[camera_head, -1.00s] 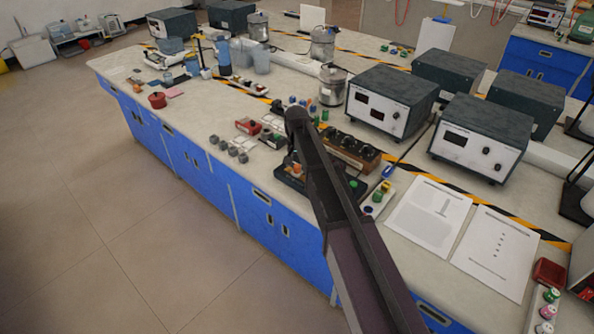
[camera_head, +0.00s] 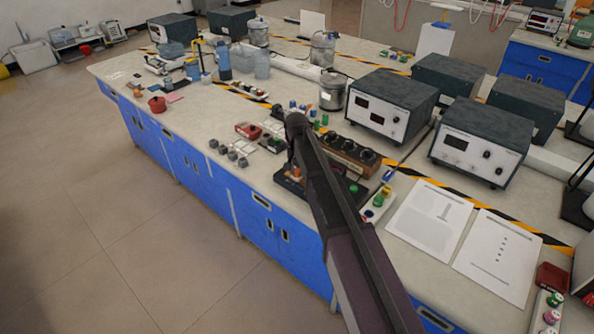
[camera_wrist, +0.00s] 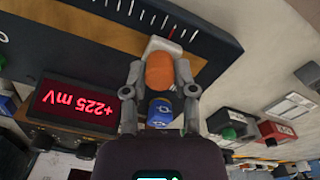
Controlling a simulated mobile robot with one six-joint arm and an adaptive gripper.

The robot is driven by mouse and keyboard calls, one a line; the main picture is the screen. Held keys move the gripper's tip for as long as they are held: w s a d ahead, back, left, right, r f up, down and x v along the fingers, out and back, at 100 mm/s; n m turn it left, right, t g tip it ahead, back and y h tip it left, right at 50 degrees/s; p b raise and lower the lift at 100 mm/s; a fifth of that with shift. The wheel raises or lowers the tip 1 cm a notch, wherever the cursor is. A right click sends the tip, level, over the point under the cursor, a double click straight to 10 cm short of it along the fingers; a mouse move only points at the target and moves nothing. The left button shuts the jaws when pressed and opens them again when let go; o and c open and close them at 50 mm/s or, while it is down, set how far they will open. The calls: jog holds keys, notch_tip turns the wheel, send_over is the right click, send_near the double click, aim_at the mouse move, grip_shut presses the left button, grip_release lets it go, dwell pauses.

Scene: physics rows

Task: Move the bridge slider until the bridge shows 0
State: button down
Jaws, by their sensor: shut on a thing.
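The bridge is a dark board (camera_head: 288,186) near the front edge of the bench, partly hidden by my arm. In the wrist view its dark scale bar (camera_wrist: 70,25) carries white tick marks. The slider has an orange knob (camera_wrist: 160,70) and a pale pointer plate (camera_wrist: 165,47) with a red line at the scale. My gripper (camera_wrist: 161,78) is shut on the orange knob, one finger on each side. The bridge display (camera_wrist: 75,104) appears upside down and reads +225 mV in red. In the head view my gripper is mostly hidden behind my arm.
A wooden box with dark knobs (camera_head: 348,155) stands behind the bridge. Several grey weights (camera_head: 228,152) lie left of it. Large meters (camera_head: 390,104) stand at the back right, and paper sheets (camera_head: 430,218) lie on the right. The front floor is clear.

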jog(key=shift+s+d, duration=0.5)
jog(key=shift+d, duration=0.1)
jog(key=shift+c, duration=2)
grip_release()
jog(key=shift+w+a, duration=0.15)
